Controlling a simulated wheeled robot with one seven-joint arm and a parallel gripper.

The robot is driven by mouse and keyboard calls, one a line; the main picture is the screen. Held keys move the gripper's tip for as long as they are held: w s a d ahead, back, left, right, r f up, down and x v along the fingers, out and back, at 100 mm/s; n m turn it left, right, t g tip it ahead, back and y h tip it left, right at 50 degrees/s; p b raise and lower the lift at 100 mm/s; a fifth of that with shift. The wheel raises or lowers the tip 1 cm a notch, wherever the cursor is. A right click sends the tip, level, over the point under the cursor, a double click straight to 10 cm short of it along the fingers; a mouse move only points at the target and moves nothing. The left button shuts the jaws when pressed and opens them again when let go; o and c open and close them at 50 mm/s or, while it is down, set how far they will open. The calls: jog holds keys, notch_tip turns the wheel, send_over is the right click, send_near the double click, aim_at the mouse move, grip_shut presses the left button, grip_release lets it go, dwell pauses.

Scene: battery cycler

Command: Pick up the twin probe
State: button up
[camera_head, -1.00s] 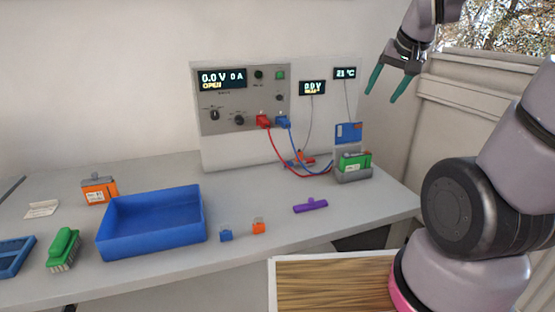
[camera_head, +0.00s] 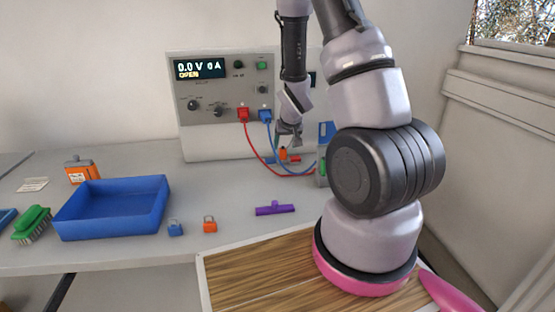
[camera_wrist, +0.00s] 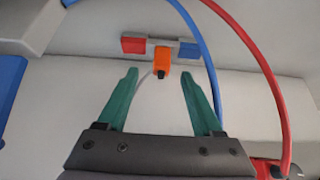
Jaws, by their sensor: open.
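A small orange piece with a dark end, which looks like the twin probe (camera_wrist: 162,60), shows between a red block (camera_wrist: 133,45) and a blue block (camera_wrist: 189,51) in the wrist view. In the head view the orange probe (camera_head: 283,153) is at the foot of the cycler panel, just below my gripper (camera_head: 289,143). In the wrist view my gripper (camera_wrist: 159,88) is open, its two green fingers apart and pointing toward the orange piece. Nothing is held. The orange piece lies just ahead of the fingertips, roughly centred; exact depth is hard to tell.
A red cable (camera_wrist: 262,62) and a blue cable (camera_wrist: 207,58) arch close to the right finger. The cycler panel (camera_head: 208,138) stands behind. A purple piece (camera_head: 275,209), small padlocks and a blue tray (camera_head: 110,222) lie on the table. My arm hides the right side.

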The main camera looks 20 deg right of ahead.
aim_at(282, 153)
jog(key=x, duration=0.8)
jog(key=shift+w+f, duration=0.1)
jog(key=shift+w, duration=0.45)
grip_shut()
